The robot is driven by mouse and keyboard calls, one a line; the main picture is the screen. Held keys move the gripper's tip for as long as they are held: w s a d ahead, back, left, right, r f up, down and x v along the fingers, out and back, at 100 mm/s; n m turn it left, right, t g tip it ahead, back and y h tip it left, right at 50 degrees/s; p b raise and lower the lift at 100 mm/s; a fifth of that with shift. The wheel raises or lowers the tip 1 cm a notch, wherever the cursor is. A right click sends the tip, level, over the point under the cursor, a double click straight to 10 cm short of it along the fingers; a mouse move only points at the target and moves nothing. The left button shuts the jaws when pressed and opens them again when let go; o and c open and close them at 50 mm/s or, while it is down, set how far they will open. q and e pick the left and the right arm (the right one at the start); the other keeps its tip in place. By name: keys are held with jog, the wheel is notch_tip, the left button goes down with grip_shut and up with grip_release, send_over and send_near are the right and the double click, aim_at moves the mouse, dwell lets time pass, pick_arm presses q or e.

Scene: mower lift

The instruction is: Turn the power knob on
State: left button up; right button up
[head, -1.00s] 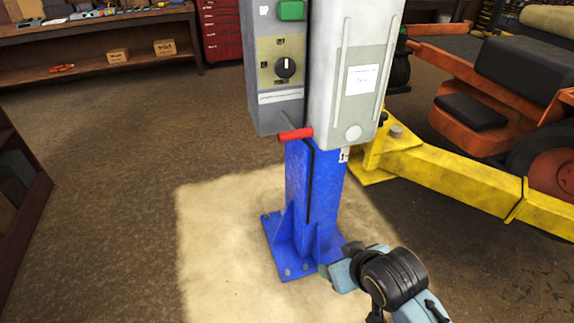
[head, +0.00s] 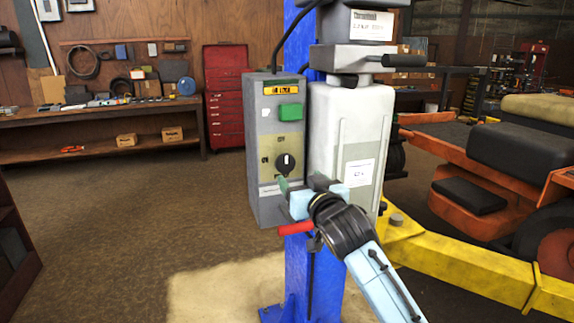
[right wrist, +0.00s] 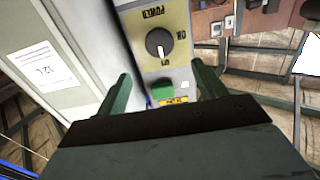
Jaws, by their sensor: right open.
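The power knob (head: 285,163) is a round black dial with a white mark, on a tan plate on the front of the grey control box (head: 264,195). The knob also shows in the right wrist view (right wrist: 158,43), upside down, ahead of and between the fingers. Its white mark stands roughly vertical in the head view. My right gripper (head: 300,186) is open and empty, just below and right of the knob in the head view, apart from it. Its two green fingers also show in the right wrist view (right wrist: 160,76). My left gripper is out of view.
A green button (head: 289,112) sits above the knob. A red lever (head: 296,229) sticks out below the box. The white housing (head: 329,135) stands close on the right, on a blue post (head: 298,270). Open floor lies to the left.

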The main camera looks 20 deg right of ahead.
aim_at(286, 163)
jog(key=w, duration=1.1)
jog(key=shift+a, duration=0.25)
jog(key=shift+s, duration=0.1)
jog(key=c, duration=1)
